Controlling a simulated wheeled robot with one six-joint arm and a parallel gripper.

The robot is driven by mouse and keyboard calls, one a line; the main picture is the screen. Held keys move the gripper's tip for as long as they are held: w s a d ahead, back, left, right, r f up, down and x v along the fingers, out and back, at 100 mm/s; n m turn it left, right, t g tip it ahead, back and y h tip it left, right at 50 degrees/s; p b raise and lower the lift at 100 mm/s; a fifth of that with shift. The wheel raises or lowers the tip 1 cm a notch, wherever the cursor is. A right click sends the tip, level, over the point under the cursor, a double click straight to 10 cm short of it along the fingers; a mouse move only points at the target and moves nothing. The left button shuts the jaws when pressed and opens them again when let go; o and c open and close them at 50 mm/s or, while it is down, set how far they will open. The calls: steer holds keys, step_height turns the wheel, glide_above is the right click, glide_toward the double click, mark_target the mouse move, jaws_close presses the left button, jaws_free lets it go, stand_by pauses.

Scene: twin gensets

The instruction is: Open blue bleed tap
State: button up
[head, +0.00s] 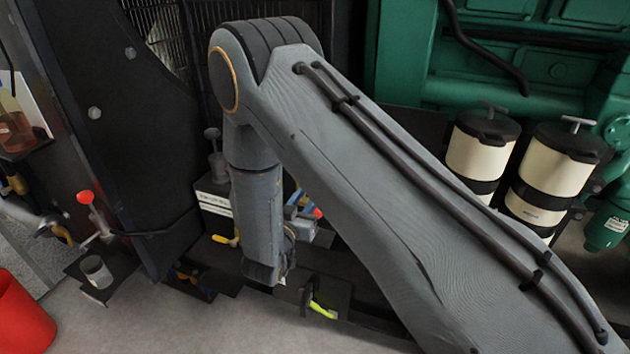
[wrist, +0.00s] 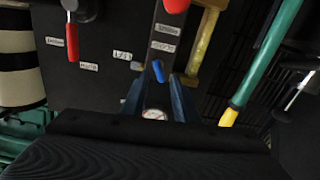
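The blue bleed tap shows in the wrist view as a small blue handle (wrist: 158,71) on a dark panel, below two white labels. My gripper (wrist: 157,82) shows there as two dark blue-grey fingers, spread apart. The blue handle appears in the gap near the fingertips; I cannot tell whether they touch it. No object is clearly held. In the head view my arm covers much of the work area, and the tap cannot be made out for certain.
In the wrist view a red handle (wrist: 72,46), a red knob (wrist: 176,5) and a yellow bar (wrist: 203,42) stand close by. A round gauge (wrist: 154,114) shows between the fingers. In the head view two cream canisters (head: 481,158) stand at right and a red bucket (head: 22,318) at lower left.

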steer(key=p+x, duration=0.1)
steer(key=x, duration=0.5)
steer(key=shift+c, duration=0.3)
